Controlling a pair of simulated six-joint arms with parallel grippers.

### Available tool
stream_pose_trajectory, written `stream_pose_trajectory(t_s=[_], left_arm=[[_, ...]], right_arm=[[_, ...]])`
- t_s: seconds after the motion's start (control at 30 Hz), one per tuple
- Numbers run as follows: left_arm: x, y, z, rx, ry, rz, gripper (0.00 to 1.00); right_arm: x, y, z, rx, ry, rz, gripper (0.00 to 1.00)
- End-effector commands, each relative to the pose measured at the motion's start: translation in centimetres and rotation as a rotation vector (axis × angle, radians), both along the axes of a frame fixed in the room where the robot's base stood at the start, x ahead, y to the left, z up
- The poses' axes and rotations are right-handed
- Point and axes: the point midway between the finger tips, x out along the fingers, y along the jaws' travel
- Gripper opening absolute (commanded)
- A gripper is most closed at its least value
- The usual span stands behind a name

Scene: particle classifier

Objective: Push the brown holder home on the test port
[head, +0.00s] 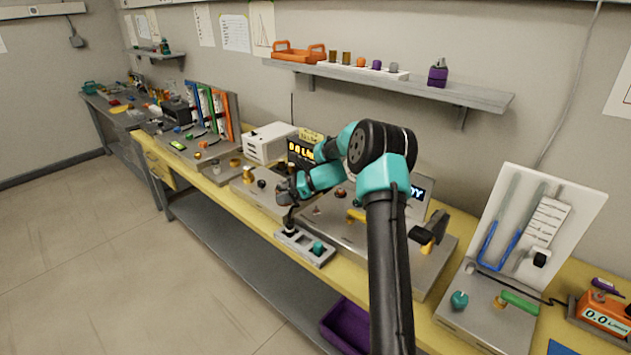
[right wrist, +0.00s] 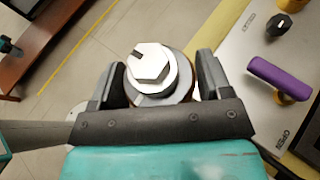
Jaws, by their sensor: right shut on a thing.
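My right gripper (head: 288,197) is over the front of the bench, above a grey rack (head: 292,237). In the right wrist view, its two dark fingers (right wrist: 160,88) are shut on a round grey part (right wrist: 178,93) with a white hexagonal top (right wrist: 152,64). I cannot tell from its visible top whether this part is the brown holder. In the head view it is small and dark under the fingers. I cannot make out which fitting is the test port. My left gripper is not in view.
A teal-topped piece (head: 318,247) sits in the rack. A steel panel with a yellow lever (head: 356,215) lies beside my right arm. The right wrist view shows a purple handle (right wrist: 278,79) and a black knob (right wrist: 279,25) on a panel. A purple bin (head: 346,325) is below.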

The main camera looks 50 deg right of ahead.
Motion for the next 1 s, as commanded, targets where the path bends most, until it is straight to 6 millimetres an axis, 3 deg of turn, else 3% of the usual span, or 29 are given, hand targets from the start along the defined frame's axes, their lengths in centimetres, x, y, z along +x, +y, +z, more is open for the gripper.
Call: stream_pose_trajectory(t_s=[0.03, 0.1, 0.2, 0.33, 1.0], left_arm=[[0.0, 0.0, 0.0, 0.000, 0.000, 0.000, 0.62], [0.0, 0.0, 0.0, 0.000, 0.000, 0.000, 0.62], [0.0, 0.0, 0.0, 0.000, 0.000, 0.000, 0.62], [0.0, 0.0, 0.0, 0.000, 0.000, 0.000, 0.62], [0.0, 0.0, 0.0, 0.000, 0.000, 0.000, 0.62]], right_arm=[[-0.9, -2.3, 0.4, -0.003, -0.002, -0.016, 0.32], [-2.1, -4.9, 0.8, -0.003, -0.002, -0.030, 0.32], [-3.5, -7.7, 1.4, -0.002, -0.003, -0.046, 0.32], [-4.7, -9.8, 1.8, -0.001, -0.002, -0.059, 0.32], [-5.2, -10.4, 1.4, -0.001, 0.000, -0.059, 0.32]])
